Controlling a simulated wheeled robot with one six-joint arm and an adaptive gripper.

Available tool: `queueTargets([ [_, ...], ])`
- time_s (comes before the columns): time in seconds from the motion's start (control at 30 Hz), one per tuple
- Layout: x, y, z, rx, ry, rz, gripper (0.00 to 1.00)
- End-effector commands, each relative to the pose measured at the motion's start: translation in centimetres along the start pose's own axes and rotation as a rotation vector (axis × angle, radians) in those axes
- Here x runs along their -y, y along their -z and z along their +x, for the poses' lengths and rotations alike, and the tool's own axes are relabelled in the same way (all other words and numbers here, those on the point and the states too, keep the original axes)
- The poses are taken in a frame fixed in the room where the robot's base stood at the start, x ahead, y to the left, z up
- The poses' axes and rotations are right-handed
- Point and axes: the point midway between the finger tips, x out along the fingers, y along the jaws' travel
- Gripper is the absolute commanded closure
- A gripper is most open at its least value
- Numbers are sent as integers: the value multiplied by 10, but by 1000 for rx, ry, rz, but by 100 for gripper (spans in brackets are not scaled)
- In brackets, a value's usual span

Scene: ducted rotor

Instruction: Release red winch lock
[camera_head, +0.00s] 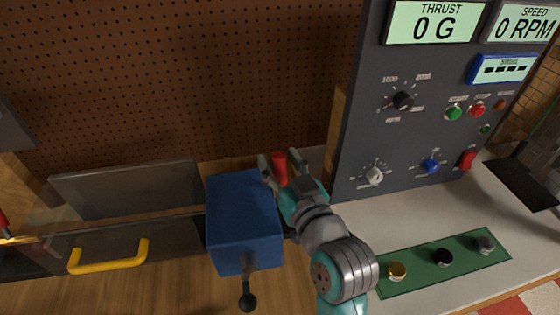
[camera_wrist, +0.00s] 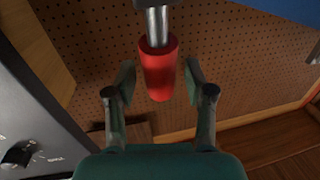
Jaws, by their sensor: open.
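The red winch lock (camera_head: 280,167) shows as a small red piece between the fingers of my gripper (camera_head: 279,164) in the head view. In the wrist view the red lock handle (camera_wrist: 158,72) is a red cylinder on a grey metal shaft. My gripper (camera_wrist: 158,84) is open, with one finger on each side of the red handle. A gap shows on both sides, so the fingers do not appear to press on it. The blue winch box (camera_head: 241,220) is just left of my gripper in the head view. Its black-knobbed crank (camera_head: 248,299) hangs at its front.
The grey control panel (camera_head: 425,115) with knobs and displays stands close to the right of my gripper. A green strip (camera_head: 420,263) with several buttons lies on the bench. A yellow handle (camera_head: 108,257) is at the left. A perforated brown board (camera_head: 180,75) stands behind.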

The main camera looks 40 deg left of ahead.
Motion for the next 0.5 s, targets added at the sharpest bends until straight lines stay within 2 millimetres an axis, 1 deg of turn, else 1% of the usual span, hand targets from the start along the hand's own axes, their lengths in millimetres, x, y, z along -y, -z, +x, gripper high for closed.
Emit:
queueTargets([
  [0.27, 0, 0, 2, 0, 0, 0, 46],
  [0.3, 0, 0, 2, 0, 0, 0, 51],
  [0.37, 0, 0, 2, 0, 0, 0, 66],
  [0.4, 0, 0, 1, 0, 0, 0, 76],
  [0.5, 0, 0, 1, 0, 0, 0, 100],
])
